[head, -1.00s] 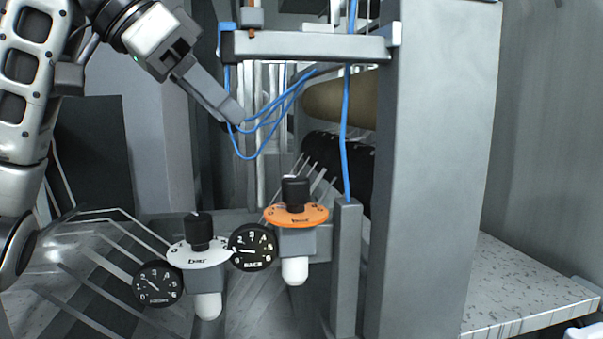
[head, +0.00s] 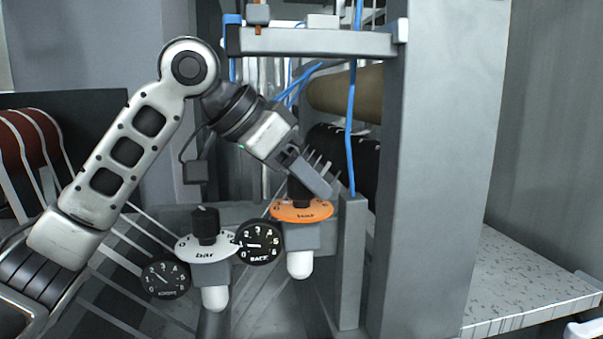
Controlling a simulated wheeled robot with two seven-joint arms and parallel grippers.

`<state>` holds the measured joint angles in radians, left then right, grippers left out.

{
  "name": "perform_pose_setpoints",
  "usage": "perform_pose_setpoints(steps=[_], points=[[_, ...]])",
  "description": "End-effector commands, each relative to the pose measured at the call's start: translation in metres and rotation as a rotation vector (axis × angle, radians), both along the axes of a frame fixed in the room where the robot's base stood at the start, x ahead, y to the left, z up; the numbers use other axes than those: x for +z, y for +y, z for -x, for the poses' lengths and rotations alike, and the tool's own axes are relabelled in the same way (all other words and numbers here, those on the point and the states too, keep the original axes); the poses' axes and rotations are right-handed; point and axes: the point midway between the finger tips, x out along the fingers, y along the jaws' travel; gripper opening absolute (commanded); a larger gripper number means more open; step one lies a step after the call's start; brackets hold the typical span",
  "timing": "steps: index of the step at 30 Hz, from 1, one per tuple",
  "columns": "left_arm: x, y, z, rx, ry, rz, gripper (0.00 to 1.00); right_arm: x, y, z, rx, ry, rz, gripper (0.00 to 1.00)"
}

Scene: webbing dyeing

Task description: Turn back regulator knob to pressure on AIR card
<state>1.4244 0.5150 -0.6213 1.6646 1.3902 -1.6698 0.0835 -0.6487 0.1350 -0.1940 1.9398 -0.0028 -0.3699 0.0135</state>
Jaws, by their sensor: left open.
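An orange-dial regulator (head: 303,211) with a black knob (head: 298,192) stands in the middle, with a grey body and white bowl below. A black gauge (head: 258,243), its label seeming to read BACK, sits at its left. A white-dial regulator (head: 203,250) with a black knob (head: 206,225) stands further left, with another black gauge (head: 166,280) beside it. My left gripper (head: 318,188) is open at the orange regulator's knob, its fingers partly covering it. I cannot tell whether they touch it. No card marked AIR can be made out. My right gripper is not in view.
A grey post (head: 430,170) rises right of the regulators, with a shorter grey upright (head: 350,262) beside it. Blue tubes (head: 350,125) hang from a grey crossbar (head: 310,43) above. A speckled ledge (head: 525,285) lies at right. Thin rods run behind the white regulator.

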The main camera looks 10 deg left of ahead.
Motion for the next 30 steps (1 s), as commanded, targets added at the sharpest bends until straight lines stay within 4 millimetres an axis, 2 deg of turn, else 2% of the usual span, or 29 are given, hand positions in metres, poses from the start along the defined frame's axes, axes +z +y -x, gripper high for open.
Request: perform_pose_setpoints(steps=[3,4,6,9,20,30], points=[[-0.0001,-0.0001,0.0001,0.000,0.000,0.000,0.55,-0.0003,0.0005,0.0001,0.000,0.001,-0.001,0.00],[-0.0001,-0.0001,0.0001,0.000,0.000,0.000,0.52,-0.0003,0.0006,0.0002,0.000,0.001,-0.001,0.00],[-0.0001,0.0000,0.0001,-0.001,0.001,0.000,0.33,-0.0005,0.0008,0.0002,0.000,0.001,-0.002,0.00],[0.0000,0.0001,0.0002,-0.001,0.001,0.000,0.10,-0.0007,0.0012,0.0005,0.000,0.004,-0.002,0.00],[0.0002,0.0003,-0.0003,-0.053,0.003,0.002,0.10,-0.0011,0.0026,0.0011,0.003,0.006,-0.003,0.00],[0.0005,0.0000,-0.0004,-0.271,0.003,0.004,0.10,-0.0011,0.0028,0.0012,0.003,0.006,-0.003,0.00]])
